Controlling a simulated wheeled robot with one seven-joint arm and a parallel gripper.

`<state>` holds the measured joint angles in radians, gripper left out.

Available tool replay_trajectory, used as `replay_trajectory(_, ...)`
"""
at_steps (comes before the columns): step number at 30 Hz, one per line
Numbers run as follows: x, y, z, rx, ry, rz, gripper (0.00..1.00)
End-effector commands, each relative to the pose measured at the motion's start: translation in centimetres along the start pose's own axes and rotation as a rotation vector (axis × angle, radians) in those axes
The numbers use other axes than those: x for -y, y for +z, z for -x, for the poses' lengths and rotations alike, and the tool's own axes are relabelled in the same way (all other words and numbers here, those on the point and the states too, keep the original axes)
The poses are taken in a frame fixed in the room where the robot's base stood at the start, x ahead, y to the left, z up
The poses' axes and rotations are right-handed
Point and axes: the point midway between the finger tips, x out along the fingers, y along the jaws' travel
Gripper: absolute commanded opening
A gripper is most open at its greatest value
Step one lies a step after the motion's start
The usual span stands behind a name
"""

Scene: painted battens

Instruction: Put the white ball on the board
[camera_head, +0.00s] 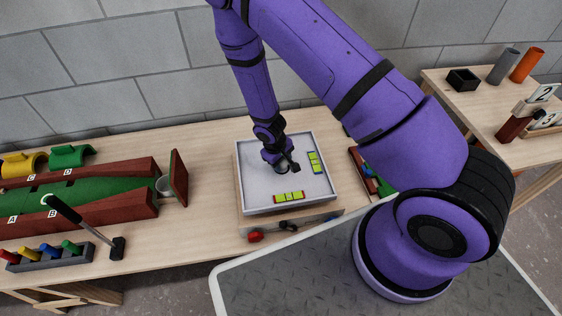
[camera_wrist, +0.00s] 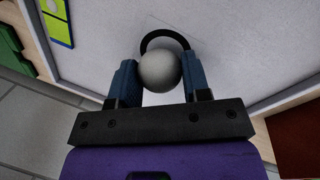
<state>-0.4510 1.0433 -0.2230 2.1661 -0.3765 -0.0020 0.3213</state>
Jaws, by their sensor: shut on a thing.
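The white ball (camera_wrist: 159,70) is between the two blue fingers of my gripper (camera_wrist: 160,78) in the wrist view. My gripper is shut on it. The pale square board (camera_head: 255,192) stands on the wooden bench in the head view, and my gripper (camera_head: 282,166) is over its upper middle. The board's pale surface (camera_wrist: 235,40) also fills the upper part of the wrist view, with a black ring (camera_wrist: 178,38) just beyond the ball. I cannot tell whether the ball touches the board. In the head view the ball is hidden by my gripper.
A green-topped game box (camera_head: 75,190) and a rack of coloured pegs (camera_head: 50,256) are at the left.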

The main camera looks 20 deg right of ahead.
Motion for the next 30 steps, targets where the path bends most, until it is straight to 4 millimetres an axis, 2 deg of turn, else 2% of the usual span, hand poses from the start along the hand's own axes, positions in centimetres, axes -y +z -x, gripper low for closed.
replay_trajectory(12, 0.1, 0.0, -0.6, 0.0, 0.0, 0.0, 0.21)
replay_trajectory(13, 0.1, 0.0, -0.5, 0.0, 0.0, -0.001, 0.5)
replay_trajectory(15, 0.1, 0.0, -0.5, -0.001, 0.0, -0.001, 0.67)
replay_trajectory(16, 0.1, 0.0, -0.5, -0.001, 0.0, -0.001, 0.69)
replay_trajectory(25, 0.1, -0.1, -0.4, -0.001, 0.0, -0.001, 0.69)
replay_trajectory(30, 0.1, -0.1, 1.0, -0.003, 0.0, -0.001, 0.69)
